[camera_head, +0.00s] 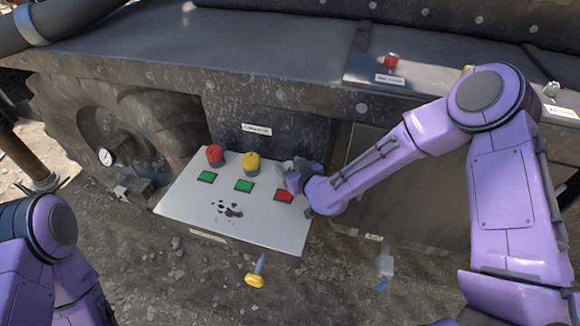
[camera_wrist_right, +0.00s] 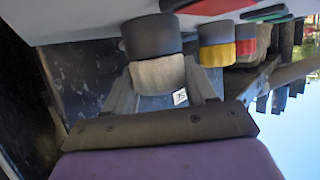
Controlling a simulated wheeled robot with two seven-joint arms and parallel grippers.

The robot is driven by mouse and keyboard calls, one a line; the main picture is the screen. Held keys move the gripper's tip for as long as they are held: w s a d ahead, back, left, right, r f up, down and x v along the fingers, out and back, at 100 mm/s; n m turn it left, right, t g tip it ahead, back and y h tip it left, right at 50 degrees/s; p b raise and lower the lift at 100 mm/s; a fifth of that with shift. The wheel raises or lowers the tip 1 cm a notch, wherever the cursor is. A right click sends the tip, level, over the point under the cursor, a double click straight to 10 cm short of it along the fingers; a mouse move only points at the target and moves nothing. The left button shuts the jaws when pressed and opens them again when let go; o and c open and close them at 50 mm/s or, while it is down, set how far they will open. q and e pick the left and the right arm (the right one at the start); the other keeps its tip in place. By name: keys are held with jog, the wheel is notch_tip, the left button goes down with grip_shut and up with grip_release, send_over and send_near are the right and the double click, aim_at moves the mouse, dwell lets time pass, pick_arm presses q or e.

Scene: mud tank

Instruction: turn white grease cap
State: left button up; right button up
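The white grease cap (camera_wrist_right: 157,76), with a dark collar, shows in the right wrist view. In the head view it is mostly hidden by my right gripper (camera_head: 289,170), at the panel's back right. In the right wrist view, the fingers of my right gripper (camera_wrist_right: 160,80) lie on both sides of the cap and appear to touch it. The white panel (camera_head: 180,200) also carries a red cap (camera_head: 215,153) and a yellow cap (camera_head: 251,162), left of the white one. My left arm shows at the lower left; its gripper is out of view.
Two green squares (camera_head: 207,177) (camera_head: 244,186) and a red square (camera_head: 284,196) lie before the caps. A dark spill (camera_head: 228,210) marks the panel. A yellow-ended handle (camera_head: 255,280) sticks out in front. A dark wall and ledge (camera_head: 250,70) rise behind; a gauge (camera_head: 106,157) is left.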

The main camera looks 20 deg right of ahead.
jog(key=shift+c, duration=0.8)
